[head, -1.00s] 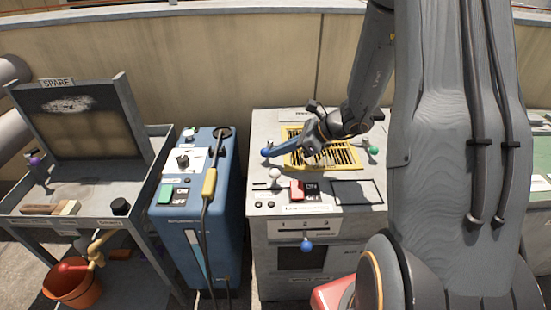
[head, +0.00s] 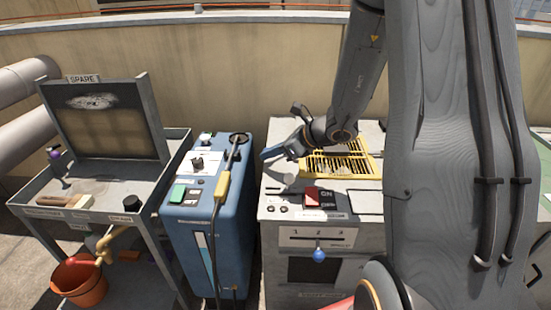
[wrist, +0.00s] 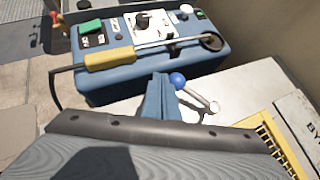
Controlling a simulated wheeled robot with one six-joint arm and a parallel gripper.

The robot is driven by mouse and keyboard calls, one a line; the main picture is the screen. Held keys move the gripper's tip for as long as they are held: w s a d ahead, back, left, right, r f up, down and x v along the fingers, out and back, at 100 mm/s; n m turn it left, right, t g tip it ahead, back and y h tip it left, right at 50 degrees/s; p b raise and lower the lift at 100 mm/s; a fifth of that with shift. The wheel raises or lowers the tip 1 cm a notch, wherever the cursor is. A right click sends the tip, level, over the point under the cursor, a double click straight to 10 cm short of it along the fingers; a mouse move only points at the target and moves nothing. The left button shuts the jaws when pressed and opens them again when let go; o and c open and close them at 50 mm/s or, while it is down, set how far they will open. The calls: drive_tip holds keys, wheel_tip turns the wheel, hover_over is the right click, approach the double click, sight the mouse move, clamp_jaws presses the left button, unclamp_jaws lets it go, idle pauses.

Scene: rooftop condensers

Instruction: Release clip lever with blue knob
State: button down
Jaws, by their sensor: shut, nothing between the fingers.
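The clip lever's blue knob (wrist: 178,80) shows in the wrist view, just right of my gripper's fingertips (wrist: 160,78). Its thin metal rod slants down to the right towards a pale rounded end on the light cabinet top. My gripper is shut with nothing held; the knob lies beside the fingers, and I cannot tell whether they touch it. In the head view my gripper (head: 266,155) is over the left back part of the grey cabinet (head: 280,207), left of the yellow grille (head: 352,166). The clip lever's knob cannot be made out there.
The blue unit (head: 213,240) with a yellow-handled wand (head: 223,187) stands left of the cabinet. A red switch (head: 312,195) sits on the cabinet top. Another blue knob (head: 319,255) is on its front. A cart (head: 95,215) and orange bucket (head: 80,283) stand further left.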

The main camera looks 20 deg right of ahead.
drive_tip(key=shift+w+a+b, duration=0.2)
drive_tip(key=shift+w+a, duration=0.1)
drive_tip(key=shift+w, duration=0.2)
drive_tip(key=shift+w+a+b, duration=0.15)
drive_tip(key=shift+w+a, duration=0.1)
drive_tip(key=shift+w, duration=0.2)
idle(1.2)
drive_tip(key=s, duration=0.2)
drive_tip(key=s+r, duration=0.1)
drive_tip(key=s, duration=0.1)
drive_tip(key=shift+s+r, duration=0.2)
drive_tip(key=shift+s, duration=0.1)
drive_tip(key=s+r, duration=0.5)
drive_tip(key=s, duration=0.2)
drive_tip(key=shift+r+p, duration=0.25)
drive_tip(key=shift+p, duration=0.1)
